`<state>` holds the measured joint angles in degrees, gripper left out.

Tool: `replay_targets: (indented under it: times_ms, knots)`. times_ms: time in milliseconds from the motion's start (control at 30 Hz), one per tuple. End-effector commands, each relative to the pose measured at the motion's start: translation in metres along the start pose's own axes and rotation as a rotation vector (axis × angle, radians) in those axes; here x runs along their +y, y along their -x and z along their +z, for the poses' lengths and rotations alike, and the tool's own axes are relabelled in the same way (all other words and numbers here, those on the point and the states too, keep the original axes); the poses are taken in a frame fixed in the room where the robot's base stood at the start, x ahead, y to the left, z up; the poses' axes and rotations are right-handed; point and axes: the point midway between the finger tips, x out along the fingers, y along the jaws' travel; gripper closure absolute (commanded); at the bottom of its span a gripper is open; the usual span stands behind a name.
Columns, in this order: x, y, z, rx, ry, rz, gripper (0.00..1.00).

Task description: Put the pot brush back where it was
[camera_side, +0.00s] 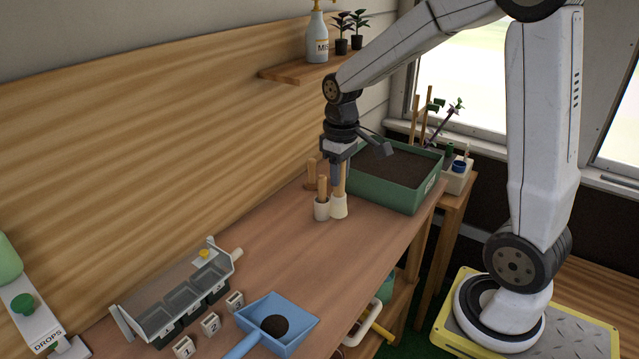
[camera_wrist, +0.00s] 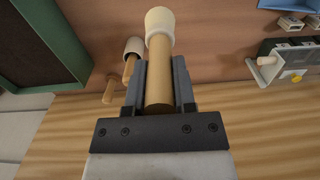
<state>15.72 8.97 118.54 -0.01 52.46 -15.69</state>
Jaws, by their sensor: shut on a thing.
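The pot brush, with a wooden handle and a cream-white head (camera_side: 339,207), hangs head down below my gripper (camera_side: 339,175). In the wrist view my gripper (camera_wrist: 160,70) is shut on its wooden handle (camera_wrist: 158,88), and the cream head (camera_wrist: 160,21) points away from the fingers. The head is at or just above the bench; I cannot tell if it touches.
A wooden peg-like piece (camera_side: 311,173) stands behind, by the wood wall. A green soil tray (camera_side: 398,196) is just right. A seed-tray rack (camera_side: 180,301), numbered blocks (camera_side: 211,324) and a blue dustpan (camera_side: 293,318) lie toward the front. The bench between is clear.

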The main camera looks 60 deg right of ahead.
Motion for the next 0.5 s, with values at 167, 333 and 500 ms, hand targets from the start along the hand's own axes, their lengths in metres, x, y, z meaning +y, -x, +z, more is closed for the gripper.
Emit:
replay_targets:
  times_ms: [167,333,500]
  knots:
    - [0.03,0.015,0.042,0.003,-0.008,0.001,1.0]
    - [0.049,0.025,0.083,0.002,-0.007,0.001,1.0]
    - [0.059,0.031,0.119,0.002,-0.005,0.001,1.0]
